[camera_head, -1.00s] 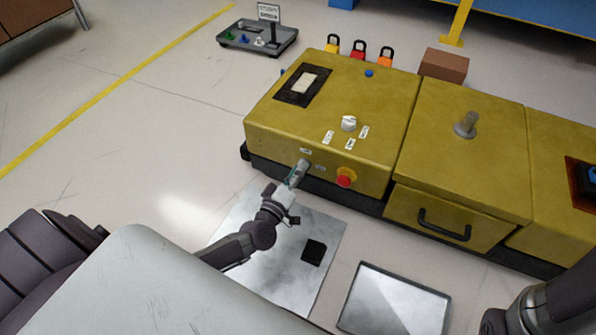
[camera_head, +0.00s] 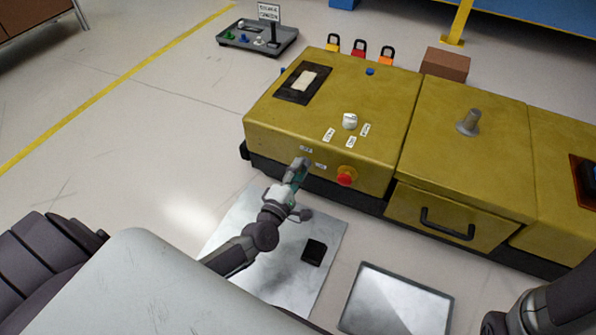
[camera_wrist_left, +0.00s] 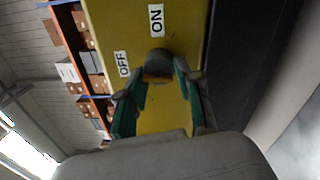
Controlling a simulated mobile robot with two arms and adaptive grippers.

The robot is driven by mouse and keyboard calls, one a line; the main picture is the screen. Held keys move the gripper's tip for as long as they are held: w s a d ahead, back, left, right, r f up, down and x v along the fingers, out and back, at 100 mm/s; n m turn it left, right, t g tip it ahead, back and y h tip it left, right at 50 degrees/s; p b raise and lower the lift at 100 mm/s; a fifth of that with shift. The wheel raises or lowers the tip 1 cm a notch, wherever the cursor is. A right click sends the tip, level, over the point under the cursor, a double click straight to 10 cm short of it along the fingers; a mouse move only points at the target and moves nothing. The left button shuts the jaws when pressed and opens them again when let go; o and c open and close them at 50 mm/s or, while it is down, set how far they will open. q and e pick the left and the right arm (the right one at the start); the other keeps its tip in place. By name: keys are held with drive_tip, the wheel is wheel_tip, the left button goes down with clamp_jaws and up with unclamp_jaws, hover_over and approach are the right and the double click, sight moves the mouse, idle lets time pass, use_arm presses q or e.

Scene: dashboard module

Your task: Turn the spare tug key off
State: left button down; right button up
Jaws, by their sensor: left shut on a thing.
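The spare tug is the yellow dashboard module (camera_head: 285,130). Its grey round key switch (camera_wrist_left: 158,65) shows in the left wrist view, beside a white ON label (camera_wrist_left: 156,20) and a white OFF label (camera_wrist_left: 122,64). My left gripper (camera_head: 302,166) is at the module's front face, left of the red button; in the wrist view its green-lined fingers (camera_wrist_left: 160,84) are shut on the key switch, one on each side. The fingers hide the key in the head view, and I cannot tell its exact angle. My right gripper is out of view; only part of my right arm shows.
A red button (camera_head: 345,179) on an orange base sits just right of my left gripper. A white selector knob (camera_head: 350,121) stands on top. Below lie a grey mat (camera_head: 275,265) with a black square and a grey tray (camera_head: 398,300). The floor at left is clear.

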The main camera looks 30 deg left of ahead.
use_arm(q)
drive_tip(key=shift+f+n, duration=0.1)
drive_tip(key=shift+n, duration=0.2)
drive_tip(key=c, duration=0.8)
unclamp_jaws()
drive_tip(key=shift+o, duration=0.2)
drive_tip(key=s, duration=1.2)
drive_tip(key=shift+d+f, duration=0.25)
drive_tip(key=shift+d, duration=0.1)
